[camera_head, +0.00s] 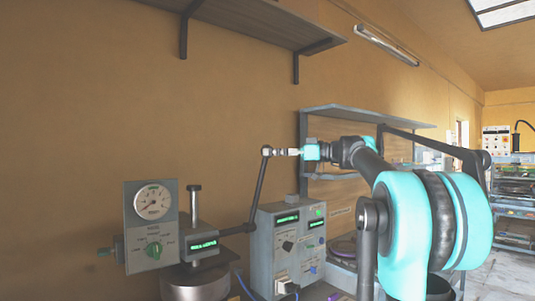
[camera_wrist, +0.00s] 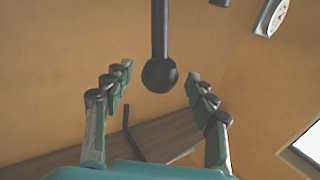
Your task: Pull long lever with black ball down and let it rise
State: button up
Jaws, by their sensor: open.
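The long dark lever (camera_head: 258,190) rises from the press on the left and leans up to the right. Its black ball (camera_head: 266,151) is at the top end. In the wrist view the ball (camera_wrist: 160,75) shows centrally between the two green finger tips, with the lever rod (camera_wrist: 160,30) behind it. My gripper (camera_head: 285,152) is open and empty, level with the ball and just to its right. The fingers (camera_wrist: 158,78) show a gap on both sides of the ball. I cannot tell whether the ball is inside the jaws or just ahead of them.
The press has a dial gauge panel (camera_head: 150,225) and a round base (camera_head: 195,283). A grey control box (camera_head: 288,250) stands right of it, below my gripper. A shelf rack (camera_head: 350,112) stands behind my arm, and a wall shelf (camera_head: 245,22) hangs above.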

jog(key=shift+x, duration=1.25)
jog(key=shift+c, duration=0.5)
grip_shut()
